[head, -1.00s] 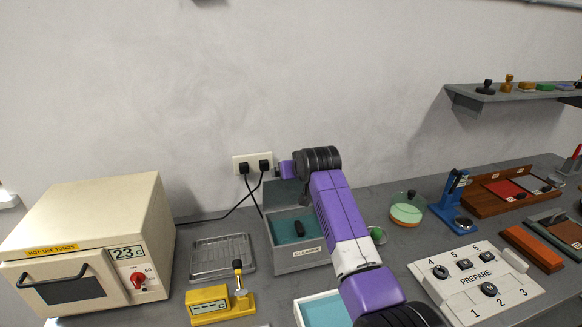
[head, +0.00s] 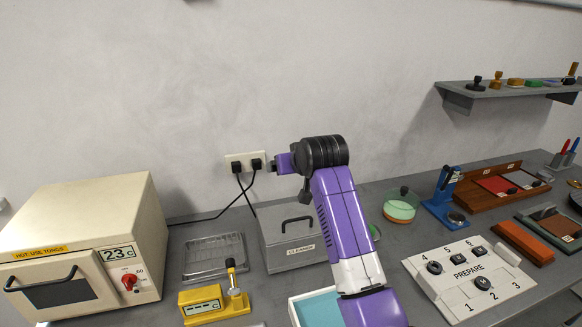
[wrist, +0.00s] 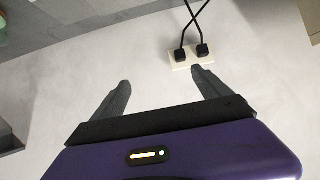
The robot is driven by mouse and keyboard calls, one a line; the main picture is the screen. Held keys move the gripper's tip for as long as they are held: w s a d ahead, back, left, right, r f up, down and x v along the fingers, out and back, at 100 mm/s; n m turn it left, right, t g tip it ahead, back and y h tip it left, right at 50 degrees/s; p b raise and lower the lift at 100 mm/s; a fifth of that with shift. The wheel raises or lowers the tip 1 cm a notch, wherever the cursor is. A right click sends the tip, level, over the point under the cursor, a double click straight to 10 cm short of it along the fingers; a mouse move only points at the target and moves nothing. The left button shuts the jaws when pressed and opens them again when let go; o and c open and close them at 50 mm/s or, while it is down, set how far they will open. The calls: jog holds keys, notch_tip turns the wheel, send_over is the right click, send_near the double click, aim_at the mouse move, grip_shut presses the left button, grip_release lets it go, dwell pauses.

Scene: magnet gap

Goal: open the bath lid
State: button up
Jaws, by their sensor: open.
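The bath is a grey box (head: 300,258) labelled CLEANER, on the bench in the middle of the head view. Its grey lid (head: 280,220) lies shut on top, with a dark loop handle (head: 298,222). My arm stands in front of the bath's right side and hides part of it. My gripper (wrist: 160,80) is open and empty in the wrist view, its two fingers apart and facing the wall and outlet. The bath is not visible between the fingers there.
A wall outlet (head: 246,162) with two plugs and cords is behind the bath. A wire tray (head: 214,258) and yellow gauge (head: 203,304) are to the left, by a cream oven (head: 82,235). A teal-lined tray (head: 318,309) is in front, a PREPARE panel (head: 468,280) to the right.

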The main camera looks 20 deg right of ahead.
jog(key=shift+s+r, duration=0.2)
jog(key=shift+s, duration=0.2)
